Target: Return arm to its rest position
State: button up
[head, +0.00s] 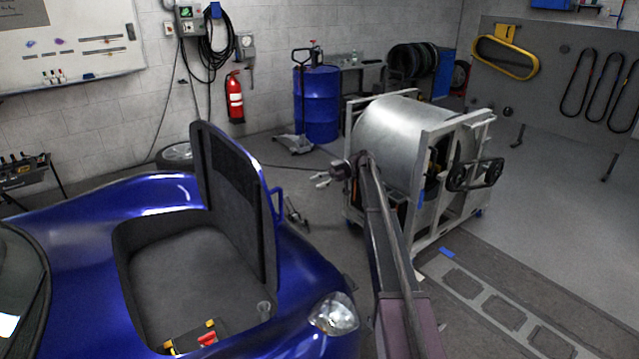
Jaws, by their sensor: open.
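My arm rises from the bottom of the head view and stretches forward. My gripper (322,180) is at its far end, pointing left. It is open and looks empty. It is in the air between the blue car's raised lid (235,205) and the metal drum machine (400,135), which lies behind and to the right of it in the picture. I cannot tell how far the gripper is from the machine's frame.
The blue car (300,265) fills the lower left, its front compartment (185,275) open with a yellow-and-black item (195,338) inside. Floor at the right (560,200) is clear.

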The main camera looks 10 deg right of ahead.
jog(key=shift+a, duration=0.25)
jog(key=s+a+f+m+h, duration=0.2)
jog(key=s+a+f+m, duration=0.15)
jog(key=s, duration=0.35)
jog(key=s+a+f+m+t+h, duration=0.1)
jog(key=s+a+f+m+h, duration=0.2)
jog(key=s, duration=0.4)
jog(key=s+a+f+m+h, duration=0.1)
jog(key=s+f+m+h, duration=0.15)
jog(key=s+m, duration=0.35)
jog(key=s+d+f+m+h, duration=0.1)
jog(key=s+m+h, duration=0.1)
jog(key=s, duration=0.4)
jog(key=s+d+f+m+t+h, duration=0.1)
jog(key=s+f+m+h, duration=0.1)
jog(key=s, duration=0.5)
jog(key=s+d+f+m+t+h, duration=0.1)
jog(key=s+f+m+h, duration=0.1)
jog(key=s, duration=0.5)
jog(key=shift+s+d+f+m+h, duration=0.15)
jog(key=shift+s+d+m+h, duration=0.2)
jog(key=shift+m+h, duration=0.5)
jog(key=shift+w+a, duration=0.1)
